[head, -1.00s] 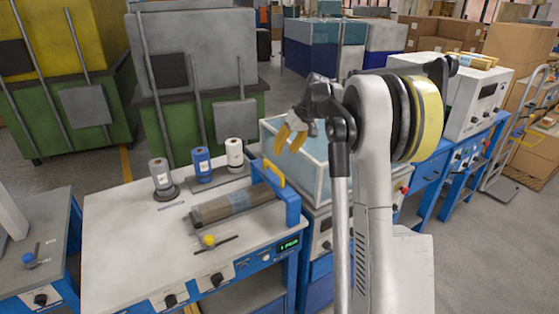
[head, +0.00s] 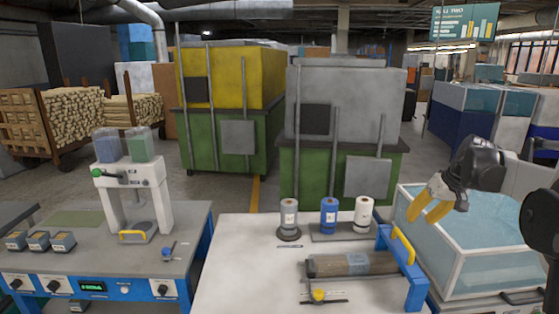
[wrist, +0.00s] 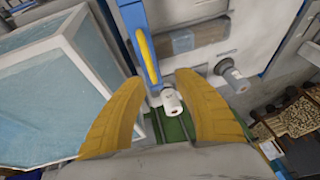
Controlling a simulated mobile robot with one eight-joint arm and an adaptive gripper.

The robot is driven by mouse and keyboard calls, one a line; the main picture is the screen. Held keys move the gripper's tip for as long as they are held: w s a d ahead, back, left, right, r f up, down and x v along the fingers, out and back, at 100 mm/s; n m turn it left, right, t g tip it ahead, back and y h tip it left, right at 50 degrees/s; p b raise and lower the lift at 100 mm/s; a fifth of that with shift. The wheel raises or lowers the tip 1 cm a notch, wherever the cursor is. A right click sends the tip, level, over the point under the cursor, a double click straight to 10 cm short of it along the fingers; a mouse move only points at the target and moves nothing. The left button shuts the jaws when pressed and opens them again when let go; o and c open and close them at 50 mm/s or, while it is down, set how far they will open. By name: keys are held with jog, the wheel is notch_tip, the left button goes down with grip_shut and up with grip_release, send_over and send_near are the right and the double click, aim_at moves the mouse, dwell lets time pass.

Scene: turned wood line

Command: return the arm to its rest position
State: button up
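My gripper (head: 432,205) is at the right of the head view, raised in front of the glass-walled tank. Its two yellow fingers are apart, with nothing between them. In the wrist view the yellow fingers (wrist: 160,115) also stand wide apart, and a white spool (wrist: 171,101) shows well beyond them. My dark arm link runs off the right edge of the head view, so most of the arm is hidden.
The clear tank (head: 470,262) stands to the right. Another bench (head: 185,262) is at left.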

jog(key=s+a+r+h+b, duration=0.1)
jog(key=s+a+r, duration=0.2)
jog(key=s+a, duration=1.1)
jog(key=s+a+f+t+b, duration=0.1)
jog(key=s+a+f, duration=0.3)
jog(key=s+a, duration=0.2)
jog(key=s+a+f+t, duration=0.1)
jog(key=s+a+f, duration=0.4)
jog(key=s, duration=0.5)
jog(key=shift+s+a+f+n+t+h+b, duration=0.15)
jog(key=shift+s+a+n+t+h+b, duration=0.2)
jog(key=shift+a, duration=0.45)
jog(key=shift+w, duration=0.1)
